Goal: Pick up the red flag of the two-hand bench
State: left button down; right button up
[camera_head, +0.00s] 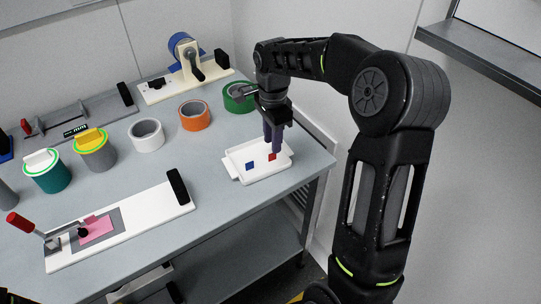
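The red flag (272,157) is a small red square in a shallow white tray (240,156) at the right end of the bench. A blue square (250,165) lies to its left in the same tray. My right gripper (274,149) points down over the tray, its dark purple fingers right at the red flag and covering part of it. The fingers overlap in this view, so I cannot tell whether they are open, shut or touching the flag.
White (146,149), orange (194,125) and green (236,107) tape rolls stand behind the tray. A white board (145,220) with a red-handled clamp (22,223) lies at front left. Yellow-topped (92,138) and teal (52,179) containers stand at left. The bench's right edge is close to the tray.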

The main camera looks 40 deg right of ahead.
aim_at(269, 152)
notch_tip(269, 152, down, 5)
jog(key=shift+s+p, duration=0.1)
jog(key=shift+p, duration=0.2)
dwell(0.4)
grip_shut()
dwell(0.3)
